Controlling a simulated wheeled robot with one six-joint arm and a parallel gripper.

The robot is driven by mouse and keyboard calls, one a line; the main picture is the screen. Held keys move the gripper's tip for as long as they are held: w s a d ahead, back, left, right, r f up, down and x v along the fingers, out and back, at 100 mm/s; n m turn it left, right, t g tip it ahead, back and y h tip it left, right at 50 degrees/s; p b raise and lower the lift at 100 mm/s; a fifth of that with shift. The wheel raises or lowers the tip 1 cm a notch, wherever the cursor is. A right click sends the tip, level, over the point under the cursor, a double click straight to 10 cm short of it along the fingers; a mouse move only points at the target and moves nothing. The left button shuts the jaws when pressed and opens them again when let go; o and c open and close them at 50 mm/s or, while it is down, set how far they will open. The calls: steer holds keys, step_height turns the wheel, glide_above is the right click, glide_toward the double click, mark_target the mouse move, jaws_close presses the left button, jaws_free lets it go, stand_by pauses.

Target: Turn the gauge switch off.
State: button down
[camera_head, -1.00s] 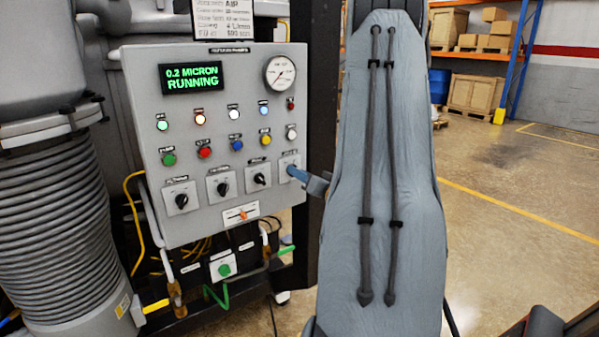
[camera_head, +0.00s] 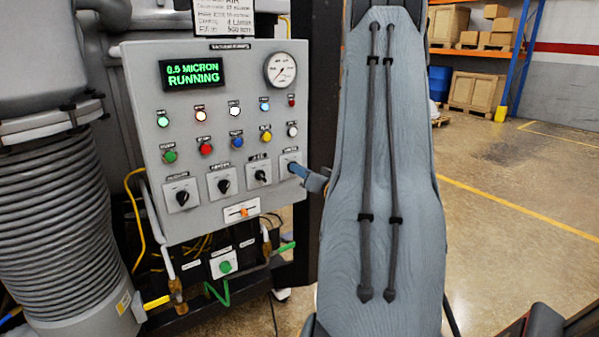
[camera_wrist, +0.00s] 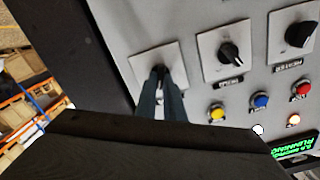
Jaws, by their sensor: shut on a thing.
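The grey control panel (camera_head: 150,130) has a row of rotary switches with black knobs on white square plates. My gripper (camera_head: 297,170) reaches the rightmost switch (camera_head: 290,157) from the right in the head view. In the wrist view, my gripper's fingers (camera_wrist: 161,80) are shut on the black knob of this switch (camera_wrist: 146,62). The fingers hide much of the knob, so its pointing direction is hard to tell. Its label in the head view is too blurred to read. I cannot confirm by label that it is the gauge switch.
Other rotary switches (camera_head: 259,173) stand close to the left. Colored buttons (camera_head: 265,137) and lamps sit above, with a dial (camera_head: 280,70) and a green display (camera_head: 193,75) reading RUNNING. A dark post (camera_head: 322,100) stands just right of the panel. Open floor (camera_head: 510,210) lies farther right.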

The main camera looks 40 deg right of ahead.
steer(key=n+b, duration=0.7)
steer(key=n, duration=0.4)
steer(key=shift+a, duration=0.15)
stand_by(0.6)
steer(key=c, duration=1.9)
jaws_free()
steer(key=shift+o, duration=0.2)
steer(key=s+a+b, duration=0.1)
steer(key=s, duration=0.6)
steer(key=shift+s+a, duration=0.2)
steer(key=shift+s, duration=0.15)
